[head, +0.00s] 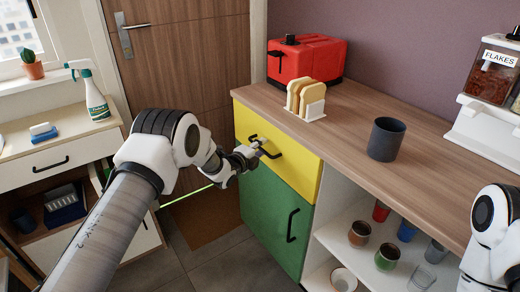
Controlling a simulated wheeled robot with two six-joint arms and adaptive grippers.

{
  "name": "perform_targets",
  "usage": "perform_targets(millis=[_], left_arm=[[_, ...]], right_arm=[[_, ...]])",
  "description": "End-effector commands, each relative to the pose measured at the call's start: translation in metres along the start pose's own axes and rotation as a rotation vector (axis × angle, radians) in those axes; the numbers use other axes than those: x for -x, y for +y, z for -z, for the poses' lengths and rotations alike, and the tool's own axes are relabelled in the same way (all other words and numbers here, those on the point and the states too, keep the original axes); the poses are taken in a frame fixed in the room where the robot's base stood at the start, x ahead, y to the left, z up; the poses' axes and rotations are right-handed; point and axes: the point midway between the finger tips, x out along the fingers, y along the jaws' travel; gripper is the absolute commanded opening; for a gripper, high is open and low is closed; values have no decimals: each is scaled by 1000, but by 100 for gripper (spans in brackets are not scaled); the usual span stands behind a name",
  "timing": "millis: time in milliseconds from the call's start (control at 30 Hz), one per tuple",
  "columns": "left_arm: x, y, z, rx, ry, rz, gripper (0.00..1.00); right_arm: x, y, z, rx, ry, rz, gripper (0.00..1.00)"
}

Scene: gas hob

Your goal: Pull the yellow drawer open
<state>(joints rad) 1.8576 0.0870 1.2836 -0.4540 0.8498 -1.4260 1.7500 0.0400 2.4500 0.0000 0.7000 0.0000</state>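The yellow drawer (293,168) is at the top of the counter's left end, above a green door (262,215). Its front looks flush with the green door, so it appears shut. A dark bar handle (275,154) crosses the drawer front. My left gripper (258,147) is at the left part of this handle, with its fingertips at or against it. The fingers are small and overlap the handle, so I cannot tell whether they are closed around it. My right arm shows at the right edge; its gripper is out of view.
On the wooden counter stand a red toaster (318,58), a rack with toast slices (306,98) and a dark cup (386,139). Open shelves with several cups are right of the green door. A white drawer unit (75,150) stands at left. Floor before the green door is clear.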

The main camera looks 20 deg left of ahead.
Motion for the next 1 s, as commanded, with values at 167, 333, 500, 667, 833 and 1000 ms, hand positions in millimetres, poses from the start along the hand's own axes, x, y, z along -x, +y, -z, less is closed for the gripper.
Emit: perform_targets(millis=[167, 333, 500, 667, 833, 1000], left_arm=[[0, 0, 0, 0, 0, 0, 0], [0, 0, 0, 0, 0, 0, 0], [4, 0, -2, 1, -1, 1, 0], [18, 2, -8, 1, -1, -1, 0], [46, 7, -20, 4, -3, -4, 0], [85, 14, -36, 6, -3, -4, 0]], right_arm=[[0, 0, 0, 0, 0, 0, 40], [0, 0, 0, 0, 0, 0, 40], [2, 0, 0, 0, 0, 0, 40], [9, 0, 0, 0, 0, 0, 40], [22, 0, 0, 0, 0, 0, 40], [39, 0, 0, 0, 0, 0, 40]])
